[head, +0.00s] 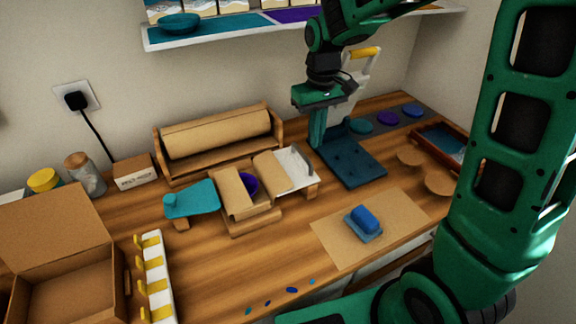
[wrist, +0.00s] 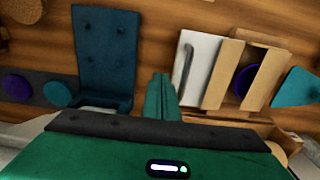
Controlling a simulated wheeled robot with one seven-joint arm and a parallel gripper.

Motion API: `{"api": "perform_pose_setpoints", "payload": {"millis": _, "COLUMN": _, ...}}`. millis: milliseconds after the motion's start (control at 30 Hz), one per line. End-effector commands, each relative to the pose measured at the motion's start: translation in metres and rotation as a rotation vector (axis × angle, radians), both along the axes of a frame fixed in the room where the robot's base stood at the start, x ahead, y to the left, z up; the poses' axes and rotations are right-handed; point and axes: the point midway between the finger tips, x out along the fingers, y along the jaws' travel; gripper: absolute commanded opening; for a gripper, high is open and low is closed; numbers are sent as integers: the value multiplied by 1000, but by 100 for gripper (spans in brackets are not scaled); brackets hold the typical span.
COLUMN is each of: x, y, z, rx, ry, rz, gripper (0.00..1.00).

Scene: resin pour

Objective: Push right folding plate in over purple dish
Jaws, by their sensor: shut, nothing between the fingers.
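The purple dish (head: 251,183) sits in a low wooden fixture, partly hidden by a tan slanted panel (head: 232,194) on its left. In the wrist view the dish (wrist: 245,80) shows in the gap between two tan panels. The right plate (head: 291,162) lies on the dish's right, white with a grey handle bar, beside a tan panel (head: 270,171); its white face also shows in the wrist view (wrist: 203,55). The gap above the dish is uncovered. My gripper (head: 317,143) is shut and empty, pointing down just right of the white plate. Its fingers (wrist: 160,98) appear apart from the plate.
A dark blue stand (head: 352,163) is close on my gripper's right. A teal plate (head: 193,200) lies left of the fixture. A tan roll (head: 215,133) in a wooden holder stands behind. A blue block (head: 364,219) lies on a tan mat (head: 330,241) in front.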

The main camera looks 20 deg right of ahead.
Motion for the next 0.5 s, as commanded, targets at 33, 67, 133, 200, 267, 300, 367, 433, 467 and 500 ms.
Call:
{"api": "perform_pose_setpoints", "payload": {"millis": 33, "x": 0, "y": 0, "z": -3, "rx": 0, "ry": 2, "rz": 0, "gripper": 0}}
{"api": "perform_pose_setpoints", "payload": {"millis": 67, "x": 0, "y": 0, "z": -5, "rx": -1, "ry": 3, "rz": 0, "gripper": 0}}
{"api": "perform_pose_setpoints", "payload": {"millis": 133, "x": 0, "y": 0, "z": -8, "rx": 0, "ry": 2, "rz": 0, "gripper": 0}}
{"api": "perform_pose_setpoints", "payload": {"millis": 200, "x": 0, "y": 0, "z": -12, "rx": 0, "ry": 2, "rz": 0, "gripper": 0}}
{"api": "perform_pose_setpoints", "payload": {"millis": 267, "x": 0, "y": 0, "z": -15, "rx": 0, "ry": 2, "rz": 0, "gripper": 0}}
{"api": "perform_pose_setpoints", "payload": {"millis": 300, "x": 0, "y": 0, "z": -17, "rx": 0, "ry": 2, "rz": 0, "gripper": 0}}
{"api": "perform_pose_setpoints", "payload": {"millis": 367, "x": 0, "y": 0, "z": -20, "rx": 0, "ry": 2, "rz": 0, "gripper": 0}}
{"api": "perform_pose_setpoints", "payload": {"millis": 433, "x": 0, "y": 0, "z": -24, "rx": 0, "ry": 1, "rz": 0, "gripper": 0}}
{"api": "perform_pose_setpoints", "payload": {"millis": 467, "x": 0, "y": 0, "z": -25, "rx": 0, "ry": 1, "rz": 0, "gripper": 0}}
{"api": "perform_pose_setpoints", "payload": {"millis": 500, "x": 0, "y": 0, "z": -27, "rx": 0, "ry": 2, "rz": 0, "gripper": 0}}
